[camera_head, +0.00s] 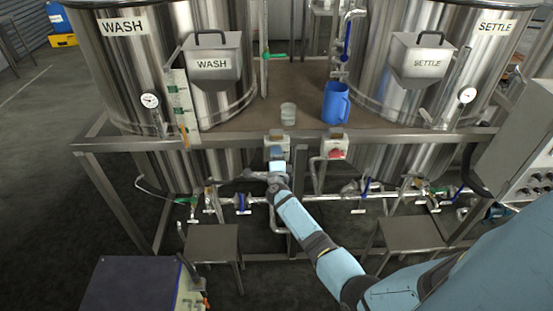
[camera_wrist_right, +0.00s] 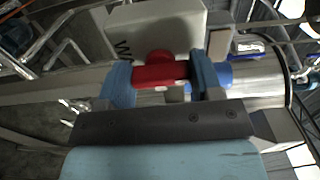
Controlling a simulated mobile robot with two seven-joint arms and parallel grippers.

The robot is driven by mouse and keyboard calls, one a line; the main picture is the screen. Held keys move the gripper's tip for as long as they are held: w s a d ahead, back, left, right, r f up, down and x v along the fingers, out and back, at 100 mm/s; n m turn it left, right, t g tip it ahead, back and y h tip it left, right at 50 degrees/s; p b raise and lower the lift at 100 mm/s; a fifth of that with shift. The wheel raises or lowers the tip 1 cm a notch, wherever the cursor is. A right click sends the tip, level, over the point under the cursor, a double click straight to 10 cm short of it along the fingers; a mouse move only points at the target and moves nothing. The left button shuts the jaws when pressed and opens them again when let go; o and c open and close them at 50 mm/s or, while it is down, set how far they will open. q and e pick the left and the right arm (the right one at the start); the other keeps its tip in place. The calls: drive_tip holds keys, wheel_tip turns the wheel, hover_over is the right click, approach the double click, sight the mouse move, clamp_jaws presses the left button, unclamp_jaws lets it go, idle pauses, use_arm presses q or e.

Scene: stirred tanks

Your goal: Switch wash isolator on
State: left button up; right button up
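The wash isolator is a pale grey box (camera_head: 277,141) on the frame rail below the WASH and SETTLE tanks. Its front is mostly hidden behind my right gripper (camera_head: 277,164) in the head view. In the right wrist view its red handle (camera_wrist_right: 160,75) lies crosswise between the two blue fingers of my right gripper (camera_wrist_right: 163,82). No clear gap shows at either end of the handle, so the gripper looks shut on it. The grey box (camera_wrist_right: 165,28) is right behind the handle. My left gripper is not in view.
A second isolator (camera_head: 334,150) with a red handle sits just right on the same rail. A blue jug (camera_head: 336,103) and a clear beaker (camera_head: 288,114) stand on the platform above. Pipes and valves run below. A grey stool (camera_head: 212,243) stands at the lower left.

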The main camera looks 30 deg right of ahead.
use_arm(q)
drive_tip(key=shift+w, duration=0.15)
use_arm(e)
drive_tip(key=o, duration=0.4)
drive_tip(key=shift+o, duration=0.2)
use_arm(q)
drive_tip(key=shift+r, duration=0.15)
use_arm(e)
drive_tip(key=shift+s+a, duration=0.1)
use_arm(q)
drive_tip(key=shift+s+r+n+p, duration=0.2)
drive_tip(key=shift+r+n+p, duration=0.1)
drive_tip(key=shift+p, duration=0.75)
use_arm(e)
drive_tip(key=v, duration=0.7)
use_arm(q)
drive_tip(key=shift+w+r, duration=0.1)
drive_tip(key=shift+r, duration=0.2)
use_arm(e)
drive_tip(key=shift+s, duration=0.2)
